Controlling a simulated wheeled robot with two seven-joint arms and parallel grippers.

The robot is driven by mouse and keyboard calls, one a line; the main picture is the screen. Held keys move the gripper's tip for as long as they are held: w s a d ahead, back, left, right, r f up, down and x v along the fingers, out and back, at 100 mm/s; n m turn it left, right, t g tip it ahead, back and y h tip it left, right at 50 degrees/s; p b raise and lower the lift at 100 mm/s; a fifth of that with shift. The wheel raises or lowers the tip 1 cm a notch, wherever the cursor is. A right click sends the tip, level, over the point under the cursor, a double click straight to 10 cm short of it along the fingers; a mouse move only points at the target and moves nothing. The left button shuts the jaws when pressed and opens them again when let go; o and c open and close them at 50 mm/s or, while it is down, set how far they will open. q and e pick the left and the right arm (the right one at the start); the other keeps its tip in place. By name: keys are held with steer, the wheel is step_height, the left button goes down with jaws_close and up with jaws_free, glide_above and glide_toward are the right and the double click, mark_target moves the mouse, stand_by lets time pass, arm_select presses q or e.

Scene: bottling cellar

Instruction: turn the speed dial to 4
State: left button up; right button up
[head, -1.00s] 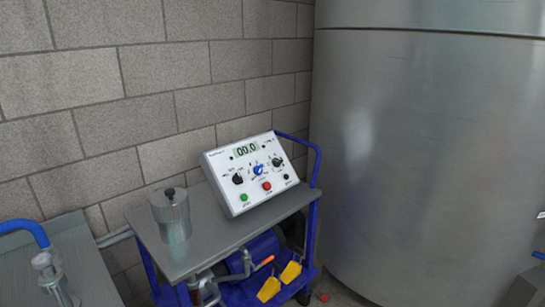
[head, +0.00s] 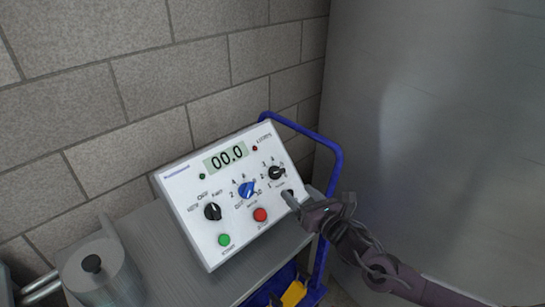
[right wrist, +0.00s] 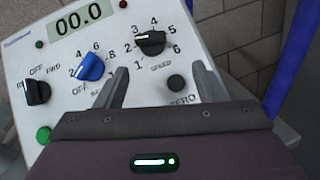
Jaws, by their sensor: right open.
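The speed dial (right wrist: 150,42) is a black knob on the upper right of a white control panel (right wrist: 215,40), ringed by the numbers 1 to 6, with SPEED printed below it. In the head view the dial (head: 277,172) sits right of a blue knob (head: 246,190). I cannot tell which number its pointer marks. My right gripper (right wrist: 162,78) is open and empty, its two fingers apart just below the dial in the wrist view. In the head view the right gripper (head: 290,197) is at the panel's right edge. My left gripper is not in view.
The panel also has a black knob (head: 212,211), green button (head: 224,240), red button (head: 260,215) and a display (head: 226,157) reading 00.0. It stands on a cart with a blue handle (head: 335,160). A metal canister (head: 100,275) stands left; a large steel tank (head: 430,110) is right.

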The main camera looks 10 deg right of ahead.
mark_target(279, 172)
steer(key=shift+n, duration=0.4)
steer(key=w+a+r, duration=0.1)
steer(key=w+a+r+p, duration=0.1)
steer(key=w, duration=0.1)
steer(key=shift+w+a, duration=0.3)
steer(key=shift+a, duration=0.05)
steer(key=shift+f+x, duration=0.25)
steer(key=shift+x, duration=1)
steer(key=shift+w, duration=0.35)
steer(key=shift+c, duration=0.3)
steer(key=c, duration=0.5)
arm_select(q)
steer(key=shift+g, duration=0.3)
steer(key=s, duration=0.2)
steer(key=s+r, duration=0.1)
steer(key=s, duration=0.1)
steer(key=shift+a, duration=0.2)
arm_select(e)
steer(key=c, duration=0.4)
